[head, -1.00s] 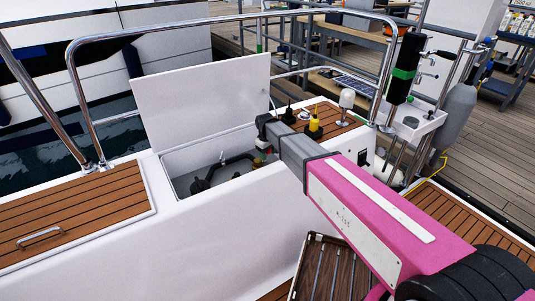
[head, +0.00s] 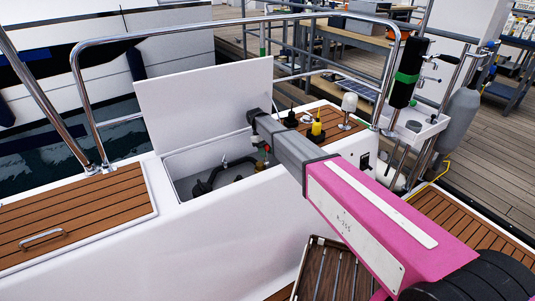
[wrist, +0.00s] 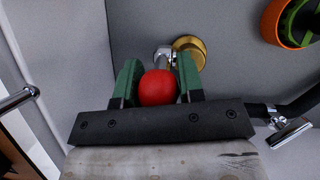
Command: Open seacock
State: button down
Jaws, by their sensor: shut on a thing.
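The seacock's red ball knob (wrist: 157,88) sits between the two green fingers of my gripper (wrist: 158,72) in the wrist view. The fingers are shut on its sides. A short metal lever (wrist: 163,60) runs from behind the knob to a brass fitting (wrist: 190,52) on the grey locker wall. In the head view my gripper (head: 264,145) reaches down over the right end of the open locker (head: 225,178). The knob is too small there to make out well, and the forearm hides part of the locker's right edge.
The raised white lid (head: 205,95) stands behind the locker. A black hose (head: 212,178) curves inside it. In the wrist view, an orange and green round part (wrist: 285,22) is at upper right and a T-shaped metal handle (wrist: 290,132) at right. A yellow fitting (head: 317,128) stands on deck nearby.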

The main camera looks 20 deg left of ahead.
jog(key=shift+a, duration=0.1)
jog(key=c, duration=0.8)
grip_release()
jog(key=shift+r, duration=0.55)
notch_tip(320, 180, up, 3)
jog(key=shift+f, duration=0.1)
jog(key=s+a+r, duration=0.1)
jog(key=s+r, duration=0.1)
jog(key=s, duration=0.1)
jog(key=s+a+r, duration=0.1)
jog(key=s+r, duration=0.1)
jog(key=s, duration=0.2)
jog(key=s+a+r, duration=0.1)
jog(key=s+r, duration=0.2)
jog(key=s, duration=0.1)
jog(key=shift+a, duration=0.3)
